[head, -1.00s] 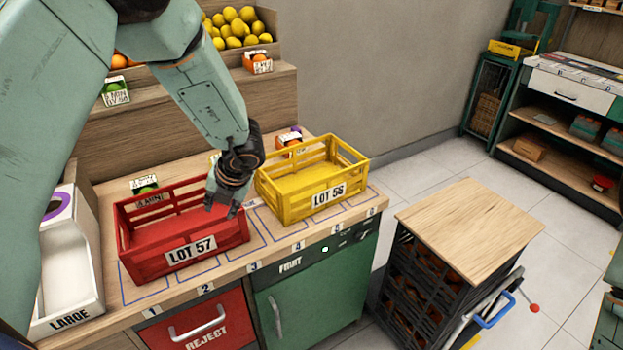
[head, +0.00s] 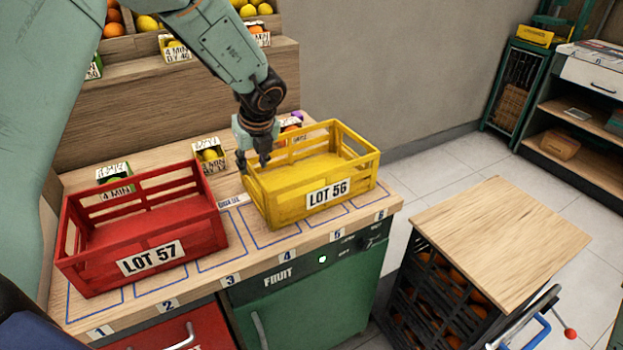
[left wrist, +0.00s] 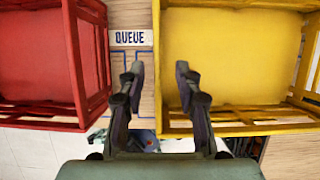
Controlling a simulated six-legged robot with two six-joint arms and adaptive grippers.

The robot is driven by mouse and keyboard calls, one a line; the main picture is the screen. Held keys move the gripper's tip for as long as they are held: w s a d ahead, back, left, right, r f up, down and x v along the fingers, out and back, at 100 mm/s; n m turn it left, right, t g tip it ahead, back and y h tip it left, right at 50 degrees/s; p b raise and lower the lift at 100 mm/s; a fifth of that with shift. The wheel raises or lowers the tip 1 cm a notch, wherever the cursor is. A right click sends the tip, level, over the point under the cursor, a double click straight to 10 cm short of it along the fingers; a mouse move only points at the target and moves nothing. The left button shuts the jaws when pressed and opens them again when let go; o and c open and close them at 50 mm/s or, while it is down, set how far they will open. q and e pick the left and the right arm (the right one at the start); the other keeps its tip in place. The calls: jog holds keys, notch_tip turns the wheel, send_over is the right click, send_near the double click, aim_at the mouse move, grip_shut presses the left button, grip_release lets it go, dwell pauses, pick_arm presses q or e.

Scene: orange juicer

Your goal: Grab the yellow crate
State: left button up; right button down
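The yellow crate (head: 318,197), labelled LOT 56, sits upright on the wooden counter. It appears empty, and it fills the right of the left wrist view (left wrist: 235,55). My left gripper (head: 253,157) points down at the crate's left end. In the left wrist view its two fingers (left wrist: 160,72) are apart, with the crate's left end wall showing between them. One finger is over the counter strip marked QUEUE, the other over the crate's inside. I cannot tell whether either finger touches the wall. My right gripper is not in view.
A red crate (head: 145,229) labelled LOT 57 stands left of the yellow one, across a narrow gap. Small labelled fruit boxes (head: 209,154) stand behind. A wood-topped dark crate stack (head: 500,240) is to the right, beyond the counter's edge.

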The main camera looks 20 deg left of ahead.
aim_at(251, 183)
pick_arm(q)
jog(key=shift+s+f, duration=0.2)
jog(key=shift+f, duration=0.05)
jog(key=x, duration=0.6)
jog(key=shift+w+a+f, duration=0.15)
jog(key=shift+w+a, duration=0.05)
jog(key=shift+a+f, duration=0.25)
jog(key=shift+w+d+f, duration=0.1)
jog(key=shift+w, duration=0.05)
jog(key=shift+f, duration=0.1)
jog(key=shift+f, duration=0.1)
jog(key=shift+c, duration=0.2)
grip_shut()
